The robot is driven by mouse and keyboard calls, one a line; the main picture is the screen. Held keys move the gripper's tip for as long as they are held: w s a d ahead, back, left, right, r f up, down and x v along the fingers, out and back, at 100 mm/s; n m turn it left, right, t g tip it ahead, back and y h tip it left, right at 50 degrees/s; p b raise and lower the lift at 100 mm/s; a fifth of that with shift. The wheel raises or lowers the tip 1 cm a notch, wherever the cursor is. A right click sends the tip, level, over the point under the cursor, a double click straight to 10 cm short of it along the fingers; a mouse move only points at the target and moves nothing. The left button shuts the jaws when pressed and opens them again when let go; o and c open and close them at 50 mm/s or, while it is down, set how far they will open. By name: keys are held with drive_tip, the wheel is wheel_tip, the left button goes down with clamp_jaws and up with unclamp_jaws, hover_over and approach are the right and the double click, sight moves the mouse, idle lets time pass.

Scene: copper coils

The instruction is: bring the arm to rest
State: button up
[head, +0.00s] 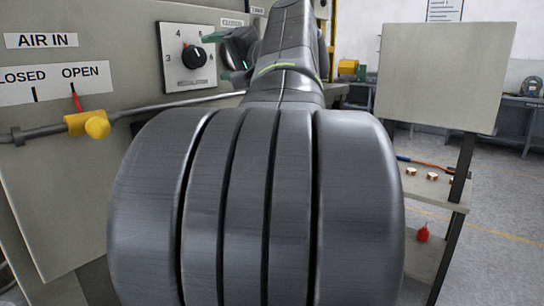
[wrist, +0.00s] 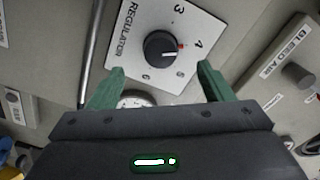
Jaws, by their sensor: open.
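My gripper (head: 228,55) is at the upper middle of the head view, just right of the regulator plate on the grey machine panel. In the wrist view its two green fingers (wrist: 161,68) are spread apart with nothing between them. The black regulator knob (wrist: 163,48) shows beyond the fingertips, apart from them, on a white numbered plate (wrist: 128,52). Its white mark points right, between 4 and 5. The knob also shows in the head view (head: 193,56). My arm's large dark links fill the middle of the head view.
A yellow valve (head: 90,125) with a red lever under OPEN sits on a pipe at the left. A shelf stand at the right carries small copper pieces (head: 432,177) and a red item (head: 423,234) lower down. Floor is clear at the far right. A bleed-air knob (wrist: 298,76) is right in the wrist view.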

sight(198, 56)
drive_tip(key=v, duration=0.5)
drive_tip(key=x, duration=0.6)
drive_tip(key=p+x, duration=0.1)
drive_tip(key=x, duration=0.6)
drive_tip(key=shift+w+a+r, duration=0.15)
drive_tip(key=shift+a+r, duration=0.05)
drive_tip(key=shift+a, duration=0.05)
drive_tip(key=shift+d+r+m+p, duration=0.15)
drive_tip(key=shift+m+p, duration=0.8)
drive_tip(key=shift+m, duration=0.25)
drive_tip(key=m+p, duration=0.5)
drive_tip(key=shift+r, duration=0.1)
drive_tip(key=m+p, duration=0.5)
drive_tip(key=p, duration=0.1)
drive_tip(key=shift+r+m, duration=0.1)
drive_tip(key=shift+m, duration=0.3)
drive_tip(key=shift+m+p, duration=0.95)
drive_tip(key=shift+m, duration=0.25)
drive_tip(key=shift+f, duration=0.25)
